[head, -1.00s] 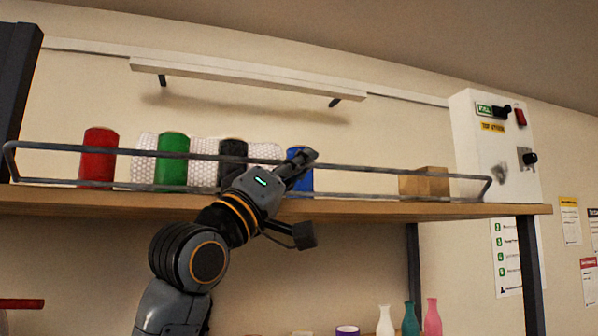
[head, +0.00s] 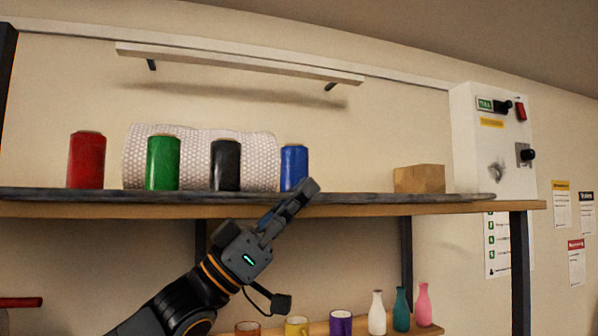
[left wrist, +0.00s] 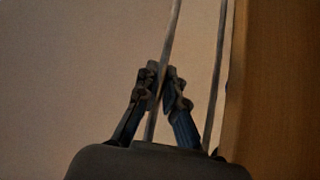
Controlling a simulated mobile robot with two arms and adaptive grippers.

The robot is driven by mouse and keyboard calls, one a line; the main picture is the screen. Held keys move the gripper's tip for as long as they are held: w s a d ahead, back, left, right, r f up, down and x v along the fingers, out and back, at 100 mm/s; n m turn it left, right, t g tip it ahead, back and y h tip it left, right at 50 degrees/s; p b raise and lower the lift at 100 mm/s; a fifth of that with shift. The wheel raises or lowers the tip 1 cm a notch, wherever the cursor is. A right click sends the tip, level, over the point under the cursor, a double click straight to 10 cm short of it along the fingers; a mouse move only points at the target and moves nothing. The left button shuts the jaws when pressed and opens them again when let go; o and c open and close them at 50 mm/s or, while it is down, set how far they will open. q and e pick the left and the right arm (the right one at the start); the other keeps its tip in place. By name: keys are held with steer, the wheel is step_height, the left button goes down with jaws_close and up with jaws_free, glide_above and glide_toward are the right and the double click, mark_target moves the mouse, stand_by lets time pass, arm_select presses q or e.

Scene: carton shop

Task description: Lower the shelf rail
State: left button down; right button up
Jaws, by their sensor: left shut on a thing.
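The grey shelf rail (head: 400,198) lies low along the front edge of the shelf (head: 440,209), about level with the board. My left gripper (head: 305,190) reaches up to it from below, just under the blue roll. In the left wrist view the fingers (left wrist: 160,85) are closed around one thin bar of the rail (left wrist: 171,40). A second bar (left wrist: 215,80) runs beside it, close to the wooden shelf edge (left wrist: 265,90). The exact contact is dark and partly hidden by the fingers. My right gripper is not in view.
Red (head: 87,160), green (head: 163,162), black (head: 226,165) and blue (head: 294,168) rolls stand on the shelf before a white textured roll (head: 260,150). A cardboard box (head: 419,178) sits to the right. Vases (head: 377,312) stand on a lower shelf.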

arm_select(q)
steer(key=shift+m+g+p, duration=0.6)
steer(key=shift+m+g, duration=0.3)
steer(key=shift+m, duration=0.1)
steer(key=shift+f+m+g+p, duration=0.3)
steer(key=shift+m+g+p, duration=0.1)
steer(key=shift+m+g, duration=0.35)
steer(key=shift+f+m, duration=0.1)
steer(key=shift+m, duration=0.15)
steer(key=c, duration=1.4)
jaws_free()
steer(key=shift+c, duration=0.2)
steer(key=w+v, duration=0.1)
steer(key=v, duration=1.1)
steer(key=shift+s, duration=0.4)
steer(key=shift+f, duration=0.1)
